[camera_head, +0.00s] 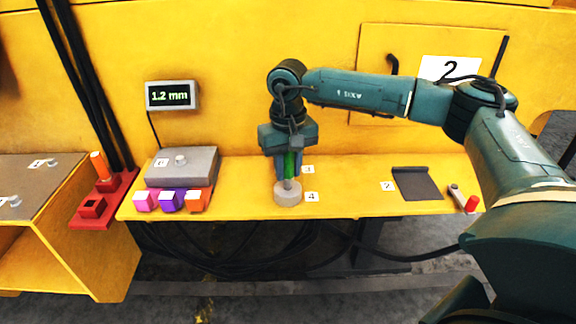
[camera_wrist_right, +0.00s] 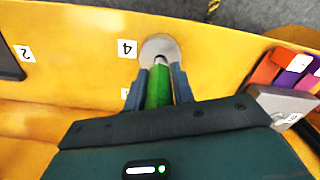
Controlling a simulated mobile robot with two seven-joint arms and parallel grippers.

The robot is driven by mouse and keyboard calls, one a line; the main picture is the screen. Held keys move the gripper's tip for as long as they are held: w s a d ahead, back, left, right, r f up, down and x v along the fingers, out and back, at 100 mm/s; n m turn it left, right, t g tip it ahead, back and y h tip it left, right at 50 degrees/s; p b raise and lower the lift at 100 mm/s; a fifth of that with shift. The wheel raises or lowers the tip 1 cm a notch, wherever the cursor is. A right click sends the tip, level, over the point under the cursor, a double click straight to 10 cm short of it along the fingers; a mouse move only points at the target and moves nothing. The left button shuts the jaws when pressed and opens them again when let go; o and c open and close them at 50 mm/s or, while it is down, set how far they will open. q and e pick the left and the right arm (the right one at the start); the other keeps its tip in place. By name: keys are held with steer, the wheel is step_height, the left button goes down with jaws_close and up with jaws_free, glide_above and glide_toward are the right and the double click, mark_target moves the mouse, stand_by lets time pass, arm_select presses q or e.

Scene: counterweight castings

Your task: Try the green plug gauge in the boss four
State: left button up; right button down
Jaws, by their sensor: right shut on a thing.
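My right gripper (camera_head: 289,176) is shut on the green plug gauge (camera_head: 290,162), which points down between its fingers. The gauge also shows green in the right wrist view (camera_wrist_right: 158,88). Boss four (camera_head: 288,195) is a round grey casting beside the label "4" (camera_head: 312,197), near the front edge of the yellow bench. It also shows in the right wrist view (camera_wrist_right: 160,46), just past the fingertips. The gauge's grey lower end meets the top of the boss in the head view; I cannot tell whether it is inside the bore. My left gripper is out of view.
A grey box (camera_head: 182,166) with pink, purple and orange blocks (camera_head: 171,200) stands at the left. A display (camera_head: 172,95) reads "1.2 mm". A red stand (camera_head: 104,205) holds an orange piece. A dark mat (camera_head: 417,184) and a red-ended piece (camera_head: 466,200) lie at the right.

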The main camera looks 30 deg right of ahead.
mark_target(288, 178)
steer(key=shift+f+b, duration=0.95)
steer(key=shift+f, duration=0.45)
stand_by(0.9)
steer(key=shift+f, duration=0.15)
stand_by(0.8)
steer(key=c, duration=1.1)
jaws_free()
